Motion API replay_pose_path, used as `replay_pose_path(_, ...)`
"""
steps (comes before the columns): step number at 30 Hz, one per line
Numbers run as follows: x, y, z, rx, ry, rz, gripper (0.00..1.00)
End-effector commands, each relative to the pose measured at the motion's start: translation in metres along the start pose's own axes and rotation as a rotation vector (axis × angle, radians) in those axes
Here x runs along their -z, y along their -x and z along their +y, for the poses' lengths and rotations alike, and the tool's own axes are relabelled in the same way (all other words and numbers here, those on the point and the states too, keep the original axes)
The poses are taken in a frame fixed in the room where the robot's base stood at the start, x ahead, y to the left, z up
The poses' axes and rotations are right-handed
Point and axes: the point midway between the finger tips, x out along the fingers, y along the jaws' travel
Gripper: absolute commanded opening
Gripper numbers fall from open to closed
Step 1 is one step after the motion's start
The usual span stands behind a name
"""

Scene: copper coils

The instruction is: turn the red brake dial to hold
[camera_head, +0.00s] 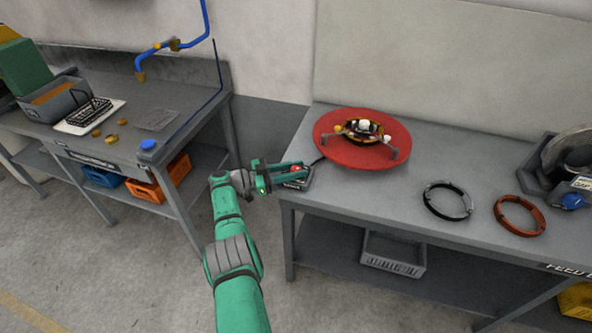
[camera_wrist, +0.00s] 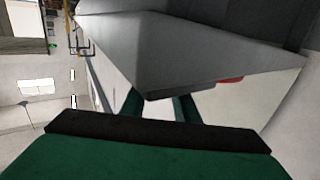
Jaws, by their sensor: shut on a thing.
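The red brake dial (camera_head: 296,169) is a small red knob on a dark control box (camera_head: 297,182) at the left front corner of the right-hand bench. My green gripper (camera_head: 291,172) reaches it from the left, its fingers shut on the dial and partly covering it. The box's markings are too small to read, so I cannot tell the dial's setting. In the wrist view my two fingers (camera_wrist: 160,106) run up to a dark edge that hides their tips. The dial is not clearly visible there.
A red round turntable (camera_head: 333,152) carrying a copper coil fixture (camera_head: 364,130) stands just right of the box. A black ring (camera_head: 447,213) and an orange ring (camera_head: 497,214) lie farther right on the bench (camera_head: 400,190). Another bench (camera_head: 185,105) stands left, with open floor between.

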Motion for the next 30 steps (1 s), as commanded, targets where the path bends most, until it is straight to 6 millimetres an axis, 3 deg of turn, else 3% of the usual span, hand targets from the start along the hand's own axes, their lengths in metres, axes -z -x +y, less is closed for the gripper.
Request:
replay_pose_path(1,0.0073,0.0034,-0.0037,0.007,-0.008,0.008,0.05)
replay_pose_path(10,0.01,0.0028,-0.0038,0.004,-0.012,0.011,0.05)
replay_pose_path(11,0.0102,0.0027,-0.0038,0.004,-0.012,0.012,0.3)
replay_pose_path(13,0.01,0.0024,-0.0036,0.003,-0.012,0.011,0.46)
replay_pose_path(30,0.0135,0.0001,-0.0015,-0.003,-0.009,0.007,0.46)
